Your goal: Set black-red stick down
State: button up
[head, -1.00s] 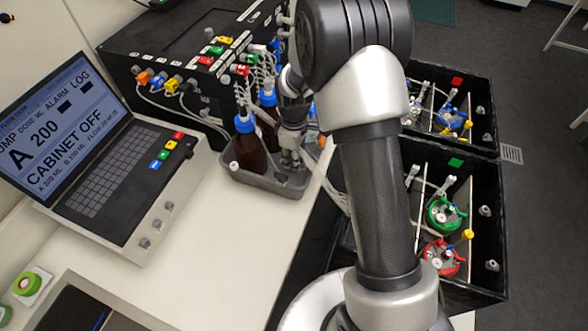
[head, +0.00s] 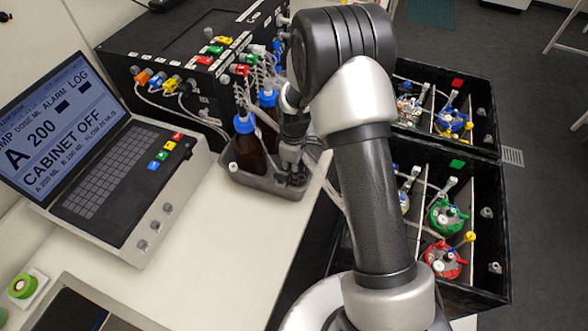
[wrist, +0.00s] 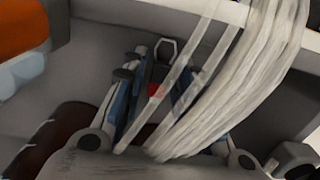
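My gripper (head: 288,172) is low over the right side of a grey tray (head: 262,190), right of the brown bottles. In the wrist view, its fingers (wrist: 152,95) reach away from the camera, with blue strips on their inner sides. Between them is a dark piece with a small red patch (wrist: 155,90), which fits the black-red stick. Pale tubes cross in front and hide much of it. I cannot tell whether both fingers touch it, or whether it rests on the tray. In the head view the stick cannot be made out.
Brown bottles with blue caps (head: 243,123) stand in the tray beside my gripper. A black pump box (head: 190,45) with coloured connectors is behind, a laptop-like console (head: 120,185) at left. Black crates with vessels (head: 447,217) are at right. The white bench (head: 225,245) is clear in front.

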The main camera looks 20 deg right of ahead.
jog(key=shift+o, duration=1)
jog(key=s+r+m+t+p, duration=0.1)
jog(key=s+r+m+p, duration=0.2)
jog(key=r, duration=1.8)
jog(key=s+r+m+t, duration=0.1)
jog(key=s+r+m, duration=0.2)
jog(key=s, duration=0.9)
jog(key=s+r+m+t, duration=0.2)
jog(key=s+r+m, duration=0.2)
jog(key=s+r, duration=0.5)
jog(key=s, duration=0.3)
jog(key=shift+s+a+r+m+t, duration=0.15)
jog(key=shift+s+a+m+t, duration=0.1)
jog(key=shift+m+t, duration=0.05)
